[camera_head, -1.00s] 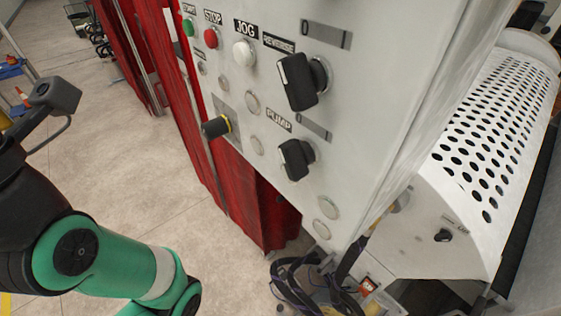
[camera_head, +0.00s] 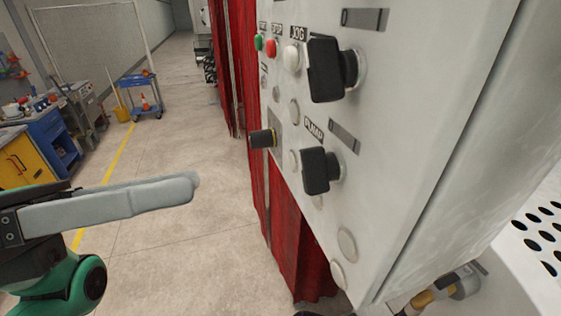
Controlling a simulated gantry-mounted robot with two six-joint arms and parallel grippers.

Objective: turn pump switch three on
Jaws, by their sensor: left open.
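The pump switch (camera_head: 318,170) is a black rotary knob on the grey control panel (camera_head: 400,130), just below a label reading PUMP. No number three is legible by it, and its setting cannot be read. My left gripper (camera_head: 186,187) comes in from the left, with one long grey finger showing side-on. It is open and empty, left of the panel and apart from the knob. The other finger is hidden or not distinct. My right gripper is out of view.
A larger black knob (camera_head: 328,70) sits above the pump switch. Green (camera_head: 258,43), red (camera_head: 271,47) and white (camera_head: 291,57) buttons are at the upper left. Red curtains (camera_head: 290,240) hang behind. Open floor lies left.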

